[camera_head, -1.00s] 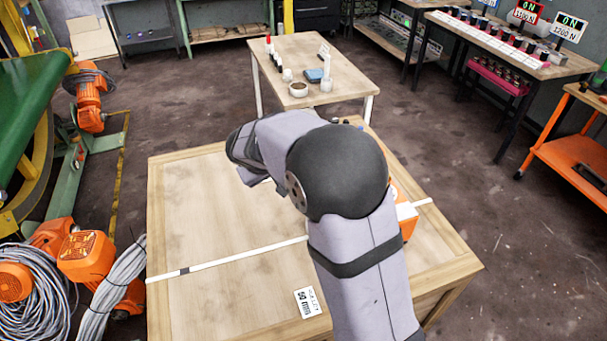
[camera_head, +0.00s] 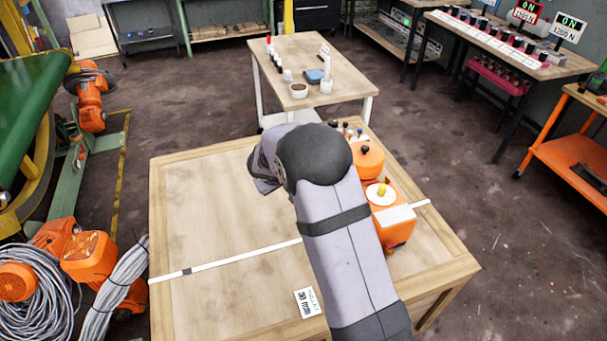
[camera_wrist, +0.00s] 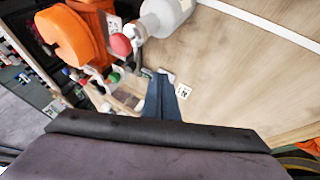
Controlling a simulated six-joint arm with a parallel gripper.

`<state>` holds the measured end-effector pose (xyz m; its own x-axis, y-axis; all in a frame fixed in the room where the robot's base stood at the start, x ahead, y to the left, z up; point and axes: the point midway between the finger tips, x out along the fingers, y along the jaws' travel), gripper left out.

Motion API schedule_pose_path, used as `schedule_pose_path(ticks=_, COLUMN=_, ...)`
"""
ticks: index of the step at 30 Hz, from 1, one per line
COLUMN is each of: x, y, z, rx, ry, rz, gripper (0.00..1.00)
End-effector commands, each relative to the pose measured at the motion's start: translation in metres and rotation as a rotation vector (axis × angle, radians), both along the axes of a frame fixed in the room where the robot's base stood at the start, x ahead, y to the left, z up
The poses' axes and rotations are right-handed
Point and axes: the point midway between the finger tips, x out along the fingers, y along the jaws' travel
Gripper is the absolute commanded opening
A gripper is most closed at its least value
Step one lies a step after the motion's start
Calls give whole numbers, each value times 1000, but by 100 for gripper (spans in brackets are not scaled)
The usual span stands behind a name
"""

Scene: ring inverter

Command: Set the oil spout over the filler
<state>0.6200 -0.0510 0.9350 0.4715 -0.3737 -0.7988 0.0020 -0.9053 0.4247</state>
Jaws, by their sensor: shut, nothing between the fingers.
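In the head view an orange unit (camera_head: 398,235) stands on the wooden bench right of my arm. A white disc (camera_head: 372,198) with a yellow knob (camera_head: 382,189) is on its top. A rounder orange body (camera_head: 368,162) with a dark knob stands just behind it. I cannot tell which part is the oil spout or the filler. In the wrist view my gripper (camera_wrist: 165,88) shows as narrow blue-grey fingers, shut and empty. Orange parts (camera_wrist: 65,38), a pale grey cylinder (camera_wrist: 168,14) and a red ball (camera_wrist: 120,44) lie beyond it, apart from the fingers. My arm hides the fingers in the head view.
The bench's left half (camera_head: 205,215) is clear except for a white strip (camera_head: 240,258) across it and a printed card (camera_head: 307,302). Several small knobbed items (camera_head: 347,129) stand at the back edge. A second table (camera_head: 310,62) with small items is behind.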

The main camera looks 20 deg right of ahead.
Motion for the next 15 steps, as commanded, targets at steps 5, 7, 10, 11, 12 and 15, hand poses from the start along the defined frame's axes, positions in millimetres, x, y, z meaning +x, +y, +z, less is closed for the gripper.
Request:
schedule_pose_path(ticks=5, x=6, y=-23, z=0, rx=0, ry=1, rz=-5, gripper=0)
schedule_pose_path(ticks=7, x=8, y=-29, z=-1, rx=0, ry=2, rz=-3, gripper=0)
schedule_pose_path(ticks=10, x=9, y=-36, z=-2, rx=-1, ry=2, rz=-1, gripper=0)
schedule_pose_path(ticks=11, x=10, y=-37, z=-3, rx=0, ry=2, rz=-1, gripper=0)
schedule_pose_path(ticks=12, x=10, y=-38, z=-3, rx=0, ry=2, rz=-1, gripper=0)
schedule_pose_path(ticks=15, x=11, y=-41, z=-3, rx=0, ry=1, rz=0, gripper=0)
